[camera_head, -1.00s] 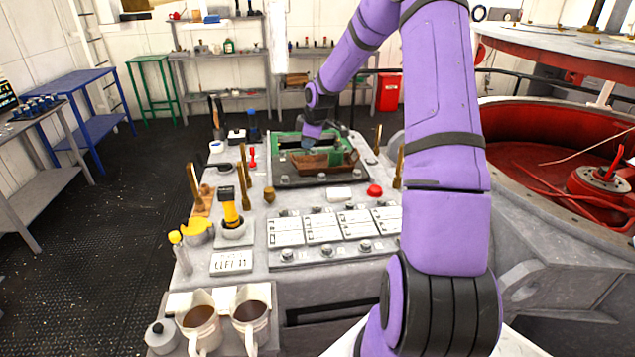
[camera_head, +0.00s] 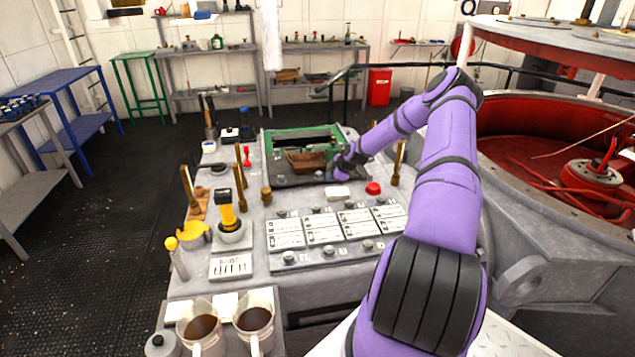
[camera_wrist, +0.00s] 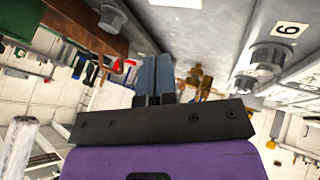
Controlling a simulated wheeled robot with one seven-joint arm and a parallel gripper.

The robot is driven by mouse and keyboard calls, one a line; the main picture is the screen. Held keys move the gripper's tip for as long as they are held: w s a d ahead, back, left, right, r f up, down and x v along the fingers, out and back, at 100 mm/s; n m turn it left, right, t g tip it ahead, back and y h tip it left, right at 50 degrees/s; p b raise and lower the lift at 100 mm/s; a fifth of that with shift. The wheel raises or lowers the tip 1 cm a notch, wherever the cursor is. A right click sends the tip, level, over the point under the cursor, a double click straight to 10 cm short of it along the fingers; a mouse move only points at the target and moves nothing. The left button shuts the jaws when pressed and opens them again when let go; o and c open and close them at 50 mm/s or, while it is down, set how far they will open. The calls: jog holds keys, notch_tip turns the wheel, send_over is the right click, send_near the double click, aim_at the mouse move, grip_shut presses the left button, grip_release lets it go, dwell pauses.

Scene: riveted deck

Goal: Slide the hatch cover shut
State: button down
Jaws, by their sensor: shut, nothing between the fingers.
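The hatch, a green-framed panel (camera_head: 268,146) on a dark base, sits at the back of the grey console in the head view. A brown, rusty cover piece (camera_head: 306,161) lies over its near part, and a dark gap shows behind it. My gripper (camera_head: 340,172) is low at the right front of the hatch, close to the brown piece; contact cannot be told. In the wrist view my gripper's blue-grey fingers (camera_wrist: 154,68) are together and hold nothing. A brown edge (camera_wrist: 90,18) shows beyond them at upper left.
A red button (camera_head: 373,188) and white block (camera_head: 338,193) stand just in front of the hatch. Brass levers (camera_head: 398,163) rise at right and left. Mugs (camera_head: 254,325) stand at the near left. A large red-lined opening (camera_head: 530,140) lies at the right.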

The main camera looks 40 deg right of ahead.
jog(key=x, duration=0.9)
jog(key=shift+a+f, duration=0.1)
jog(key=shift+w+d, duration=0.4)
jog(key=shift+w, duration=0.2)
jog(key=shift+w+d, duration=0.4)
jog(key=shift+w, duration=0.25)
jog(key=shift+w+d, duration=0.25)
jog(key=shift+w, duration=0.25)
